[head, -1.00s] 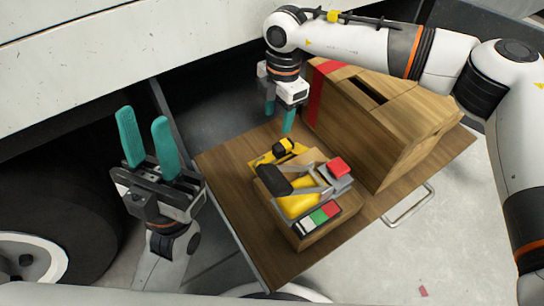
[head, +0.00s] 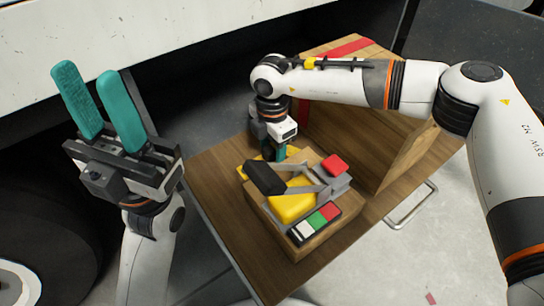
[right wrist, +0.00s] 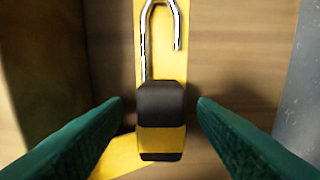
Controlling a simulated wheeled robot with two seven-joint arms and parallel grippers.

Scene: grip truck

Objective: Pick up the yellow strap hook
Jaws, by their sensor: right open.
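The yellow strap hook (right wrist: 161,140) has a yellow and black body with a bent metal hook, lying along a yellow strap (right wrist: 152,68) in the right wrist view. My right gripper (right wrist: 159,104) is open, with one teal finger on each side of the hook body and a visible gap on both sides. In the head view, my right gripper (head: 280,153) is low over the wooden surface, behind the tool block, and hides most of the hook. My left gripper (head: 87,76) is open and empty, fingers pointing up at the left.
A wooden block (head: 318,238) with a black-handled clamp, a yellow part and coloured buttons stands just in front of my right gripper. A larger wooden box (head: 392,158) with a red stripe stands behind it on the wooden board (head: 225,190). A truck wheel is at lower left.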

